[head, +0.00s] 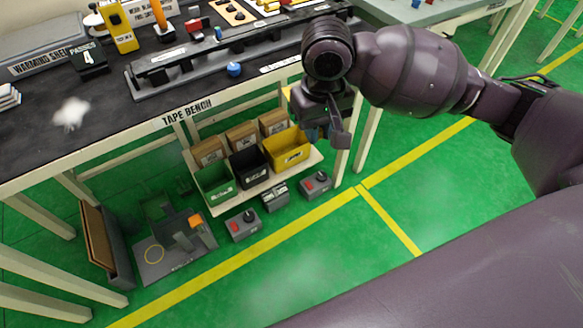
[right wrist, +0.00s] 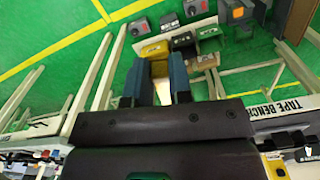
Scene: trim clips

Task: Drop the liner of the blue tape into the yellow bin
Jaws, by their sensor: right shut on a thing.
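My right gripper (head: 327,132) hangs past the front edge of the bench, above and just right of the yellow bin (head: 288,148). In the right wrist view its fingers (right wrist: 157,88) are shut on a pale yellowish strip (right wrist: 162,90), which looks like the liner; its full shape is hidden. The yellow bin (right wrist: 152,51) shows just beyond the fingertips there. A small blue round thing (head: 234,69) sits by the dark fixture on the bench; I cannot tell if it is the blue tape. My left gripper is out of view.
A black bin (head: 249,167) and a green bin (head: 216,184) stand left of the yellow one on a low shelf, with cardboard boxes behind. The tape bench (head: 110,150) edge and its legs are close by. Small grey boxes (head: 243,225) lie on the floor in front.

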